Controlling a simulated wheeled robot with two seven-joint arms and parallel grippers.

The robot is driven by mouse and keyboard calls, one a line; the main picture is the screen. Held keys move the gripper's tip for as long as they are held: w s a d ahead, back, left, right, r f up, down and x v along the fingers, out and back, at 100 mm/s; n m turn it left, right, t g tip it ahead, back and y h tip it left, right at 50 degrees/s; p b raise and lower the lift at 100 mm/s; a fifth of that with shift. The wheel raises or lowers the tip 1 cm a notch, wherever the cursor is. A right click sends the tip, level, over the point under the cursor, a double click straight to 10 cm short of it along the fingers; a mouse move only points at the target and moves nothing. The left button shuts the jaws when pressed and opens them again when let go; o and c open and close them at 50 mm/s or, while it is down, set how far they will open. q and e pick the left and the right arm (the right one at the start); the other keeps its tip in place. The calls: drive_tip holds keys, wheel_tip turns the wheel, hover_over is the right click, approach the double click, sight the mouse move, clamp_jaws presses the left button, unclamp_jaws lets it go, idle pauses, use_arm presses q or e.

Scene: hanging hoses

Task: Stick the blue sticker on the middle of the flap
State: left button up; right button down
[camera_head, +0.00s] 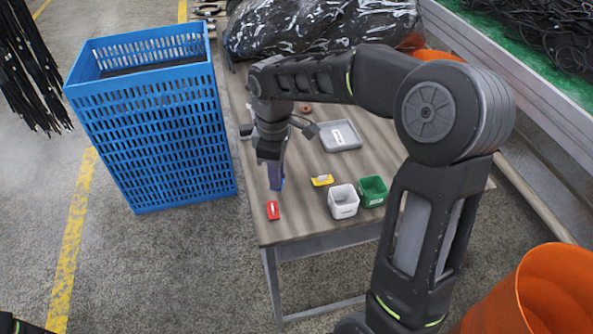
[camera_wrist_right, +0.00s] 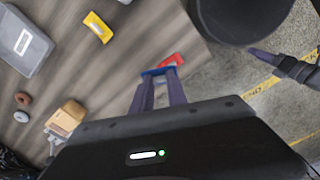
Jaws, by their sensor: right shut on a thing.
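My right gripper (camera_head: 275,182) points down over the front left part of the table. In the right wrist view its fingers (camera_wrist_right: 159,80) are shut on a small blue piece, the blue sticker (camera_wrist_right: 157,71), at the fingertips. A red block with a pale mark (camera_head: 272,210) lies just beyond the fingertips; it also shows in the wrist view (camera_wrist_right: 173,60). I cannot tell whether the sticker touches it. A tan cardboard box (camera_wrist_right: 70,115) shows at the lower left of the wrist view; I cannot make out which part is the flap.
The table (camera_head: 300,222) also holds a yellow block (camera_head: 322,180), a white bin (camera_head: 343,203), a green bin (camera_head: 373,188) and a grey tray (camera_head: 341,138). A blue crate (camera_head: 160,130) stands at its left. Black bagged hoses (camera_head: 310,28) lie at the back.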

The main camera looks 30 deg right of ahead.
drive_tip(key=w+a+f+m, duration=0.3)
drive_tip(key=w+a+m, duration=0.2)
drive_tip(key=a+m, duration=0.3)
drive_tip(key=shift+w+a+f+m, duration=0.25)
drive_tip(key=shift+w+m, duration=0.15)
